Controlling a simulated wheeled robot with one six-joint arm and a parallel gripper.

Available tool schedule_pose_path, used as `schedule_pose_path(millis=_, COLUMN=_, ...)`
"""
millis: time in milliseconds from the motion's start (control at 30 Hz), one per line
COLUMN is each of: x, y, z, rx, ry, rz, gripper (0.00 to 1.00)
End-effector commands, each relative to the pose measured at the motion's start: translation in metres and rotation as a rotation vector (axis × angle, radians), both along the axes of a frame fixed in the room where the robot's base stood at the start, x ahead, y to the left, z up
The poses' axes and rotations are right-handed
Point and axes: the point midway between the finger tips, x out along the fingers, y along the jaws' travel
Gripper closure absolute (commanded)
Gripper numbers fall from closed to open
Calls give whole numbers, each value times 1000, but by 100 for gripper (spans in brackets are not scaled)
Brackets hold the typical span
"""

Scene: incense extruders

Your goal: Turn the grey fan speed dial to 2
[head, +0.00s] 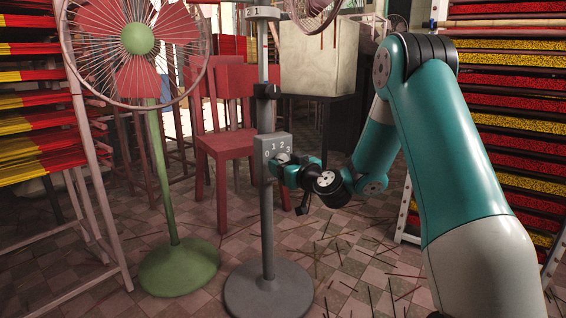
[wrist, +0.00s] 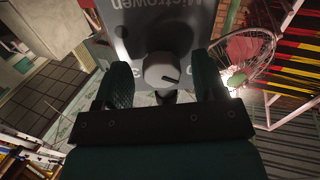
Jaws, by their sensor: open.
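The grey fan speed dial (wrist: 162,70) is a round knob on a grey control box, with a dark pointer mark aimed right and slightly down in the wrist view. That view shows the box upside down. In the head view the control box (head: 262,146) carries the numbers 0 to 3 and sits on a grey pole; its knob is largely hidden by my gripper (head: 287,171). My gripper (wrist: 161,68) is open, with one finger on each side of the knob and visible gaps between them and it.
The grey pole stands on a round base (head: 268,290). A green fan (head: 138,39) stands to its left, and red chairs (head: 228,145) are behind. Racks of incense (head: 513,120) line the right side. Loose sticks lie on the tiled floor.

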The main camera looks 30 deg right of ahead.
Motion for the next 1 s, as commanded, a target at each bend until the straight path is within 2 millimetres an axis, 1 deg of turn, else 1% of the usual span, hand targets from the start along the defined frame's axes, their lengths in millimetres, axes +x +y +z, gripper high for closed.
schedule_pose_path(millis=67, x=0, y=0, z=0, rx=0, ry=0, rz=1, gripper=36)
schedule_pose_path(millis=100, x=0, y=0, z=0, rx=0, ry=0, rz=1, gripper=45)
schedule_pose_path(millis=167, x=0, y=0, z=0, rx=0, ry=0, rz=1, gripper=59)
schedule_pose_path(millis=200, x=0, y=0, z=0, rx=0, ry=0, rz=1, gripper=68)
schedule_pose_path(millis=267, x=0, y=0, z=0, rx=0, ry=0, rz=1, gripper=82)
schedule_pose_path(millis=300, x=0, y=0, z=0, rx=0, ry=0, rz=0, gripper=85)
schedule_pose_path(millis=533, x=0, y=0, z=0, rx=12, ry=0, rz=0, gripper=85)
schedule_pose_path(millis=667, x=0, y=0, z=0, rx=49, ry=0, rz=-1, gripper=85)
schedule_pose_path(millis=867, x=0, y=1, z=0, rx=168, ry=-1, rz=-1, gripper=85)
schedule_pose_path(millis=1000, x=0, y=1, z=1, rx=288, ry=-2, rz=-2, gripper=85)
